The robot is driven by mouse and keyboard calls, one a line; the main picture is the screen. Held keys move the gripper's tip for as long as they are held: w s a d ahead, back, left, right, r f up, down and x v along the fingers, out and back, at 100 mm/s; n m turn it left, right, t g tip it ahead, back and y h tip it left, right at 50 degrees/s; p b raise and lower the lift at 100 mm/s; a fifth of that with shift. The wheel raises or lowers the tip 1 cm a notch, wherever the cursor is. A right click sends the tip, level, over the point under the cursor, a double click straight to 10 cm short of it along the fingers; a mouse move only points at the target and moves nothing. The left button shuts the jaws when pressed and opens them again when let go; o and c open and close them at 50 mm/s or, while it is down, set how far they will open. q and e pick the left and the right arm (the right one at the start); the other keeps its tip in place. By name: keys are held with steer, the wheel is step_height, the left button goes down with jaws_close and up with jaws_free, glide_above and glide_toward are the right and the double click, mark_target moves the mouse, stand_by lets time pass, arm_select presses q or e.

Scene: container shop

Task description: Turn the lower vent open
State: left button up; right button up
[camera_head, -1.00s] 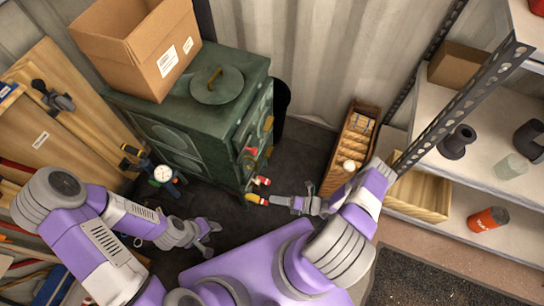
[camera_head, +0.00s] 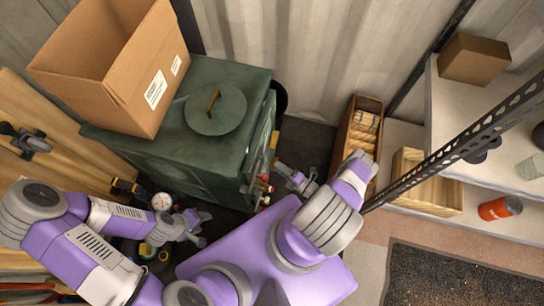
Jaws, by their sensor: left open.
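The dark green stove (camera_head: 160,152) stands at the back centre. Its front faces right and is seen at a steep angle. Small red and yellow fittings (camera_head: 265,178) stick out along this front; I cannot tell which one is the lower vent or how far it is turned. My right gripper (camera_head: 281,168) is just right of these fittings, close to the stove front. Whether it touches one, and how far its jaws are apart, is not clear. My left gripper (camera_head: 204,227) is open and empty, low in front of the stove's near side.
An open cardboard box (camera_head: 130,75) and a round lid (camera_head: 215,108) are on the stove top. A wooden crate (camera_head: 344,140) stands right of my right gripper. Shelving (camera_head: 500,150) fills the right side. A gauge tool (camera_head: 162,201) is near my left arm.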

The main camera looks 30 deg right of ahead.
steer(key=shift+x, duration=1)
steer(key=shift+c, duration=0.3)
jaws_close()
